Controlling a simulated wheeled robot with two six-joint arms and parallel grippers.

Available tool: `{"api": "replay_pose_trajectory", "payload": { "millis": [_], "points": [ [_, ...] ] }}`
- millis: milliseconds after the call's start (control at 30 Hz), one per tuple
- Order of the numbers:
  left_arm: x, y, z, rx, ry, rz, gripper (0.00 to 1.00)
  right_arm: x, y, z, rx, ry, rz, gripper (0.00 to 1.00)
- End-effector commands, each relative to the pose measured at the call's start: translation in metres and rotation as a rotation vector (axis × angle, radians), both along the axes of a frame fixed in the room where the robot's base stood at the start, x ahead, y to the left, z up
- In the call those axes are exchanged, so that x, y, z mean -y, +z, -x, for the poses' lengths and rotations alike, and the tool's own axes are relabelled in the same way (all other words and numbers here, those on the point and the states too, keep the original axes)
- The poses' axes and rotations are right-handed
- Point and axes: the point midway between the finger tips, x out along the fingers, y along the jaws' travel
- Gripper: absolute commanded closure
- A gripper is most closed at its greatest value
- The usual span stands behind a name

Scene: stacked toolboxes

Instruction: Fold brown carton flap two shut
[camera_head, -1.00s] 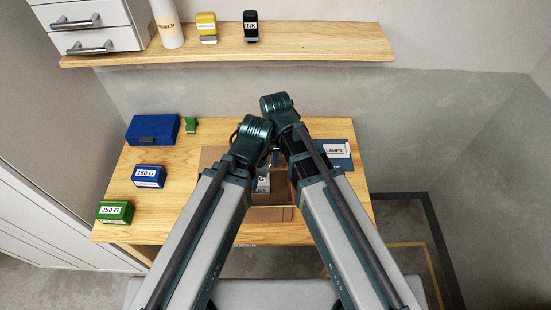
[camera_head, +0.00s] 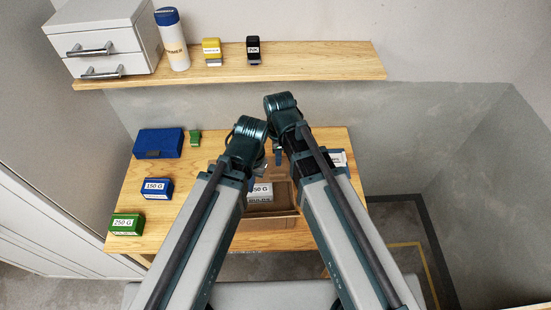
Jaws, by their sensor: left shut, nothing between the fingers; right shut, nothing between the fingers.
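The brown carton (camera_head: 268,223) stands on the table between my two forearms, partly hidden by them. Its top looks open at the middle, and labelled white-and-blue boxes (camera_head: 260,192) show inside. Which flap is flap two, and how it stands, I cannot tell behind my arms. My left gripper (camera_head: 262,163) is shut and empty over the carton's far part. My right gripper (camera_head: 277,157) is shut and empty close beside it, slightly higher in the picture. Both fingertips are small and mostly hidden by the wrists; contact with the carton cannot be made out.
On the table (camera_head: 190,205) at left are a blue case (camera_head: 159,143), a small green block (camera_head: 195,138), a blue 150 G box (camera_head: 155,188) and a green 250 G box (camera_head: 127,224). A labelled blue box (camera_head: 338,158) is partly hidden at right. A shelf (camera_head: 320,66) holds stamps, bottle and drawers.

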Motion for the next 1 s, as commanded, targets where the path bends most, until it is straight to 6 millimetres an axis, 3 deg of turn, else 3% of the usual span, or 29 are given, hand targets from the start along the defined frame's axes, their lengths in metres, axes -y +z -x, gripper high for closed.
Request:
{"api": "replay_pose_trajectory", "payload": {
  "millis": [33,400,1000],
  "points": [
    [0.0,0.016,0.001,-0.001,-0.001,0.0,1.0,0.0,0.016,0.0,0.0,-0.001,0.0,1.0],
    [-0.001,0.066,0.002,-0.003,0.004,0.0,1.0,0.0,0.066,-0.001,0.0,-0.002,0.0,1.0],
    [-0.001,0.071,0.003,-0.002,0.012,0.001,1.0,0.0,0.071,-0.002,0.0,-0.003,0.0,1.0]
  ]
}}
